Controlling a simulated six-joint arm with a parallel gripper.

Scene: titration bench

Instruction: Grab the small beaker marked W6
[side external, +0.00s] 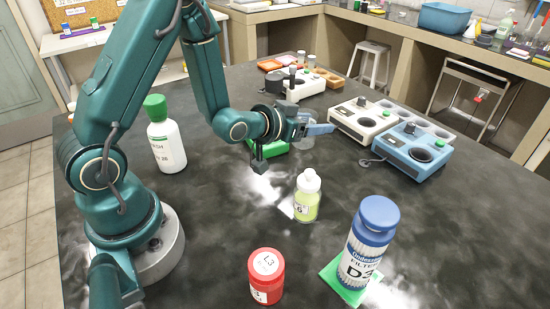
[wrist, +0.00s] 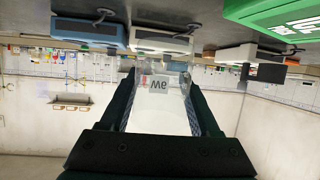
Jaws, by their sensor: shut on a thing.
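My gripper (side external: 307,128) is stretched out low over the dark bench, to the right of my arm's base. It is shut on a small clear beaker (side external: 304,143), which is partly hidden by the gripper in the side view. In the wrist view the beaker (wrist: 160,82) sits between the two fingers (wrist: 162,105), and its label reads W6, upside down in the picture. I cannot tell whether the beaker touches the bench.
A green block (side external: 280,147) lies close behind my gripper. A white device (side external: 362,119) and a blue device (side external: 407,150) stand to the right. Nearer are a yellow-green bottle (side external: 307,205), a red jar (side external: 266,280) and a blue-capped bottle (side external: 365,240). A green-capped white bottle (side external: 167,145) stands left.

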